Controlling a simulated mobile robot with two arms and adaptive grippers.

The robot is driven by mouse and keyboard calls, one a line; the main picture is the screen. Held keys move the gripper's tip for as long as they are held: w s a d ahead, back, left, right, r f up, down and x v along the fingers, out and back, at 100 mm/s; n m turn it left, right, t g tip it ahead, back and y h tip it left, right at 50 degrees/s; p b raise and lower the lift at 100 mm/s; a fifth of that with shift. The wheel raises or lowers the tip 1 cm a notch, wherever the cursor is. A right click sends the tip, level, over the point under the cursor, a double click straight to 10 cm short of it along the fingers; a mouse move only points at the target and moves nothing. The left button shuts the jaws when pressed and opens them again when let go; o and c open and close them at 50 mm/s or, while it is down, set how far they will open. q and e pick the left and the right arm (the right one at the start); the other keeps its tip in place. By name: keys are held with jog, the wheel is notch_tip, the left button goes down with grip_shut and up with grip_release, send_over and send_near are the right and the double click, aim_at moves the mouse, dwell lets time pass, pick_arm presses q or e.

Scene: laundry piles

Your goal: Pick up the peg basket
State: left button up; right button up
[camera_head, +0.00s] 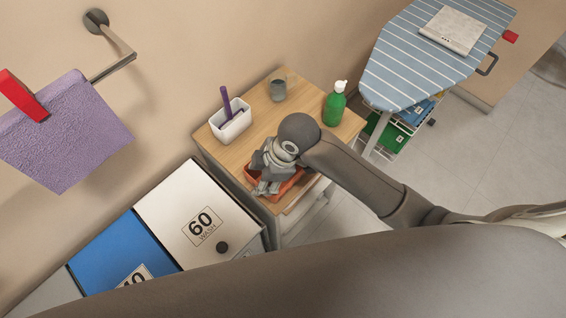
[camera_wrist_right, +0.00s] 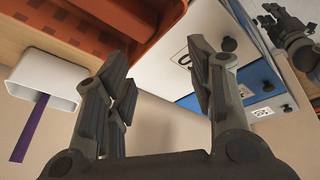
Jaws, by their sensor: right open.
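The orange peg basket (camera_head: 287,189) stands on the wooden top of a small cabinet, near its front edge. My right gripper (camera_head: 265,181) is over it and hides much of it, including what it holds. In the right wrist view the basket's slotted wall (camera_wrist_right: 82,30) fills the top left. My right gripper (camera_wrist_right: 165,85) has its fingers spread, with nothing between them; the basket lies beyond the left finger. I cannot tell whether they touch. My left gripper (camera_wrist_right: 285,30) shows small at the top right of the wrist view, its opening unclear.
On the cabinet top (camera_head: 207,146) are a white holder (camera_head: 231,127) with a purple brush, a grey cup (camera_head: 278,90) and a green bottle (camera_head: 335,106). White and blue wash bins (camera_head: 180,205) stand at left. An ironing board (camera_head: 400,70) is at right.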

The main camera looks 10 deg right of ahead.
jog(key=w+n, duration=0.1)
jog(key=w+d+n+h, duration=0.1)
jog(key=n, duration=0.1)
jog(key=w+r+n+g, duration=0.1)
jog(key=shift+w+d+n+h, duration=0.3)
jog(key=shift+w, duration=0.1)
jog(key=w+d+n, duration=0.1)
jog(key=w+d+n+h, duration=0.1)
jog(key=d, duration=0.1)
jog(key=w+d+r+n+h, duration=0.1)
jog(key=d, duration=0.1)
jog(key=shift+w+g, duration=0.3)
jog(key=shift+w, duration=0.1)
notch_tip(320, 180, down, 4)
jog(key=shift+f+p, duration=0.25)
jog(key=shift+p, duration=0.3)
jog(key=shift+s+f+p, duration=0.1)
jog(key=shift+f+p, duration=0.3)
jog(key=shift+f, duration=0.2)
notch_tip(320, 180, down, 3)
jog(key=shift+s+f+p, duration=0.15)
jog(key=shift+f+p, duration=0.05)
jog(key=shift+p, duration=0.35)
jog(key=shift+f, duration=0.5)
grip_shut()
